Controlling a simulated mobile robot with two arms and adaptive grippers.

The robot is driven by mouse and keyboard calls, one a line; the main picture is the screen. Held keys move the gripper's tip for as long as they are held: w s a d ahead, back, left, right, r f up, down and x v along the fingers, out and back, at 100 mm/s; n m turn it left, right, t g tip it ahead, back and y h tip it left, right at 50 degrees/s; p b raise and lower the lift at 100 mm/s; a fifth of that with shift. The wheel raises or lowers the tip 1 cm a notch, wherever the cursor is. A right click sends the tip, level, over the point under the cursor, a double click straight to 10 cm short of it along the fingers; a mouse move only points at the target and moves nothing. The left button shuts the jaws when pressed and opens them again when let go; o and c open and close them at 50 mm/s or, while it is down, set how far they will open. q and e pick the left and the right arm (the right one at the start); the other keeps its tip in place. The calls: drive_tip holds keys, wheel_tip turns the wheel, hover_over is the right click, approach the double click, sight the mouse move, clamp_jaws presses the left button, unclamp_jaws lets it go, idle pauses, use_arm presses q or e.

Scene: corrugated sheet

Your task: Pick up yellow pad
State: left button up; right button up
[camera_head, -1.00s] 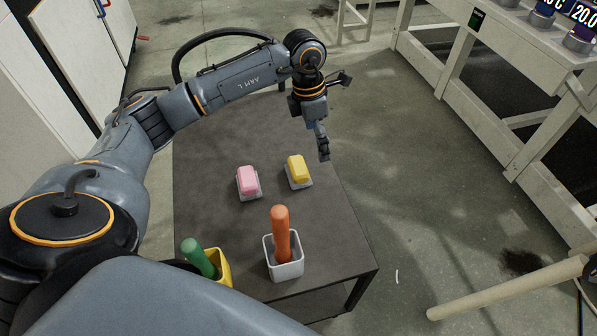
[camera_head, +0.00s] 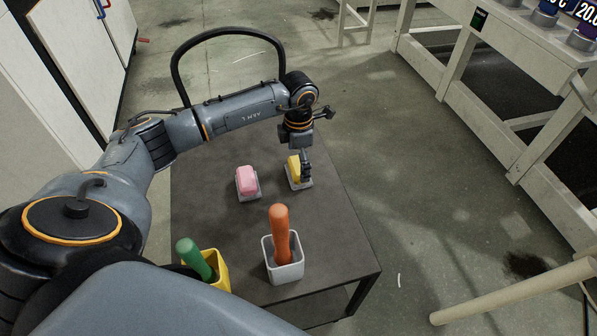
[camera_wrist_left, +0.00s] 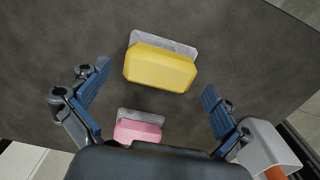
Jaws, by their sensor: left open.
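The yellow pad (camera_head: 293,168) sits on a small light holder (camera_head: 304,183) on the dark table, right of a pink pad (camera_head: 246,179). My left gripper (camera_head: 306,174) is at the yellow pad's right side in the head view and hides part of it. In the left wrist view, the yellow pad (camera_wrist_left: 160,67) lies ahead of the left gripper (camera_wrist_left: 158,100), whose two blue fingers are wide apart with nothing between them. I cannot tell its exact height above the pad. My right gripper is not in view.
A white cup (camera_head: 284,268) with an orange handle (camera_head: 280,232) and a yellow cup (camera_head: 221,272) with a green handle (camera_head: 194,257) stand near the table's front. The table's (camera_head: 330,235) right side is bare.

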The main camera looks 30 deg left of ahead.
use_arm(q)
wheel_tip(320, 180, down, 2)
drive_tip(key=shift+f, duration=0.1)
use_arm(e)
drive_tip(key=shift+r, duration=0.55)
use_arm(q)
drive_tip(key=c, duration=1.1)
drive_tip(key=shift+c, duration=0.2)
